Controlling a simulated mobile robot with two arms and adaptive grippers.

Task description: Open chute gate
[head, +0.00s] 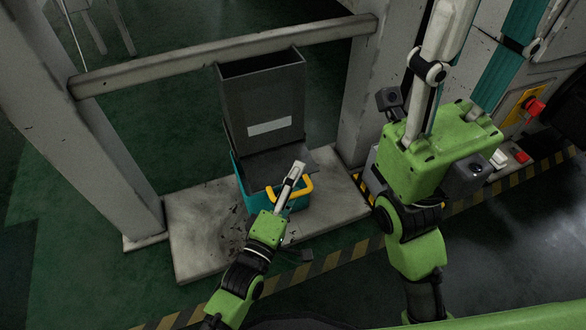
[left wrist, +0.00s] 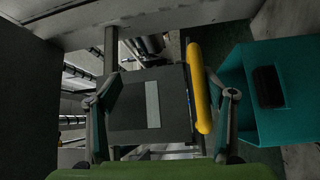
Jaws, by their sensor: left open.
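The dark grey chute (head: 262,100) with a white label stands upright above a teal bin (head: 248,190). A dark gate plate (head: 270,165) juts out at its lower front, with a yellow handle (head: 305,190). My left gripper (head: 292,178) is at this handle, partly covering it. In the left wrist view, the open fingers lie on either side of the handle (left wrist: 199,88). The handle is close to the right finger, and I cannot tell if they touch. The label (left wrist: 153,104) shows between the fingers. My right gripper (head: 436,68) is raised at the upper right, its tips not visible.
The bin (left wrist: 245,120) also shows right of the fingers in the left wrist view. A grey rail (head: 225,48) runs behind the chute between two posts (head: 95,140). A red button (head: 535,106) is on the machine at right. Striped floor tape (head: 335,262) runs in front.

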